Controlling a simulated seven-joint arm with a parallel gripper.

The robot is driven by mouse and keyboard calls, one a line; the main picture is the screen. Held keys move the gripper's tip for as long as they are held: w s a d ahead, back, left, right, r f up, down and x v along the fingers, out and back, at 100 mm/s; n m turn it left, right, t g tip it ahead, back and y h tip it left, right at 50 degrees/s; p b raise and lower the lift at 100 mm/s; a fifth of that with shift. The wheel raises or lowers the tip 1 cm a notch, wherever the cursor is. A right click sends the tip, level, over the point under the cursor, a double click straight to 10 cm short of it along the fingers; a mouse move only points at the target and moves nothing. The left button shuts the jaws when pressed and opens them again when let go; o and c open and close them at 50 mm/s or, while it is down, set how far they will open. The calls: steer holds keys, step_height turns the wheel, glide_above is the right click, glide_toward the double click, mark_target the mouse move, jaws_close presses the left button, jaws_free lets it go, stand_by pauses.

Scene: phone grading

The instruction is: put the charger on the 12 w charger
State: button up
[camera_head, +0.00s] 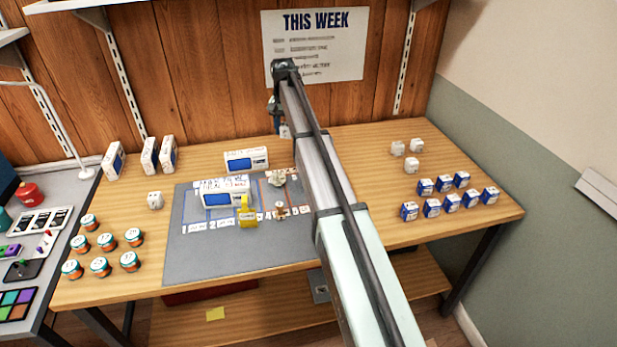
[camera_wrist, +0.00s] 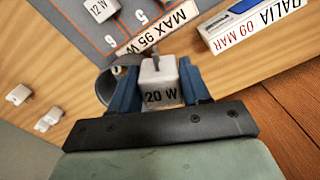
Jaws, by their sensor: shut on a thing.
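My gripper (camera_wrist: 160,88) is shut on a white cube charger (camera_wrist: 159,72) marked "20 W", with a blue finger on each side of it. The gripper is up near the table's back edge, behind the mat. Another white charger (camera_wrist: 102,8) reads "12 W" and lies on the grey mat at the top left of the wrist view, apart from the held one. A whitish object on the mat in the head view (camera_head: 277,178) may be that charger; its label is too small to read. In the head view my gripper is small and partly unclear beside my arm.
Loose white chargers (camera_head: 411,165) stand on the right of the table, near rows of blue-and-white boxes (camera_head: 451,201). White-and-blue boxes (camera_head: 246,160) stand behind and on the mat (camera_head: 205,262). A yellow object (camera_head: 247,216) is on the mat. Several round tins (camera_head: 106,242) stand at left.

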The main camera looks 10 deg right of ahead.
steer(key=s+d+n, duration=0.2)
steer(key=s+d, duration=0.4)
steer(key=s, duration=0.5)
steer(key=shift+w+a+f+n, duration=0.1)
steer(key=shift+f+n, duration=0.35)
steer(key=shift+f, duration=1.15)
steer(key=shift+w+a+f+n, duration=0.1)
steer(key=shift+f+n, duration=0.3)
steer(key=shift+f, duration=1.2)
steer(key=shift+a+f+n, duration=0.1)
steer(key=shift+f+n, duration=0.35)
steer(key=shift+f, duration=1.15)
steer(key=shift+f, duration=0.1)
steer(key=o, duration=1.1)
step_height(320, 180, up, 12)
steer(key=shift+r, duration=0.1)
